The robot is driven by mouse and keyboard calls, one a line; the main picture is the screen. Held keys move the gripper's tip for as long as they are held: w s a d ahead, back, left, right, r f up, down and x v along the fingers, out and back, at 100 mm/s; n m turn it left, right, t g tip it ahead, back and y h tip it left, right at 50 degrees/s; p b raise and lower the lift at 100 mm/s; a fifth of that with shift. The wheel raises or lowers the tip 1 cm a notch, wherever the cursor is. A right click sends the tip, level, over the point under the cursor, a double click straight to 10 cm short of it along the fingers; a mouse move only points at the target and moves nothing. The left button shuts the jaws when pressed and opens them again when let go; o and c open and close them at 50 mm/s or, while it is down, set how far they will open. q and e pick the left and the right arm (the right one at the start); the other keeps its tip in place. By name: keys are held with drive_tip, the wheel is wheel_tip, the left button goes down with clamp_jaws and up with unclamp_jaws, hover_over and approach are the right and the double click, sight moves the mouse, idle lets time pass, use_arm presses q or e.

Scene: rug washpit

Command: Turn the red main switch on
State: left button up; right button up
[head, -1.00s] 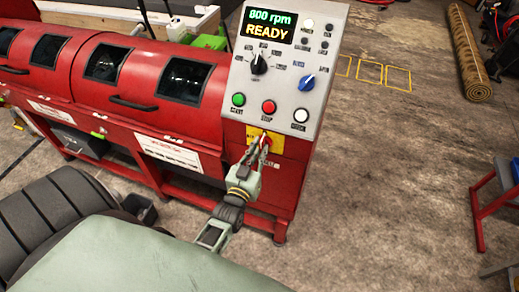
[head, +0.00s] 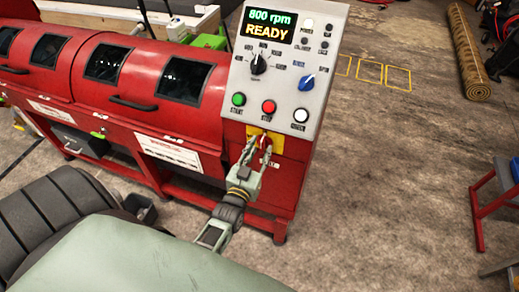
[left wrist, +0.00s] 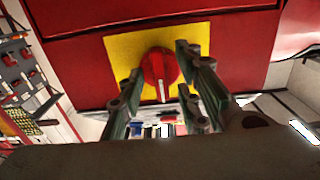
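The red main switch (left wrist: 157,68) is a round knob with a white line, on a yellow plate (left wrist: 125,48) in the left wrist view. Its white line points roughly up and down in that view. In the head view the yellow plate (head: 277,140) is on the machine's front below the buttons, and my gripper mostly hides the knob. My left gripper (head: 258,145) is at the plate with its fingers apart, one on each side of the knob. In the wrist view gaps show between the fingers and the knob. My right gripper is not in view.
The grey control panel (head: 283,95) above has a display reading 800 rpm READY, knobs and push buttons. The red machine (head: 180,115) extends left. Concrete floor (head: 380,170) is clear to the right, with a rolled rug (head: 467,55) and a red stand (head: 480,200) beyond.

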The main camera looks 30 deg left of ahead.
use_arm(q)
drive_tip(key=v, duration=1.2)
idle(0.3)
drive_tip(key=s+d+f+m+g+h, duration=0.1)
drive_tip(key=s+d+f+g, duration=0.2)
drive_tip(key=f, duration=0.6)
drive_tip(key=s+d+f+m+g+h, duration=0.1)
drive_tip(key=s+d+f+g+h, duration=0.15)
drive_tip(key=f, duration=0.65)
drive_tip(key=s+d+f+m+g+h, duration=0.1)
drive_tip(key=s+d+f+g, duration=0.25)
drive_tip(key=f, duration=0.55)
drive_tip(key=s+a+f+m+g, duration=0.1)
drive_tip(key=s+f+g, duration=0.2)
drive_tip(key=s+f, duration=0.4)
drive_tip(key=s+a+f+m+g, duration=0.1)
drive_tip(key=s+f+g, duration=0.3)
drive_tip(key=s, duration=1.2)
wheel_tip(320, 180, down, 4)
drive_tip(key=shift+a+r+g, duration=0.1)
drive_tip(key=shift+a+g, duration=0.2)
drive_tip(key=shift+a, duration=0.1)
drive_tip(key=shift+y, duration=0.25)
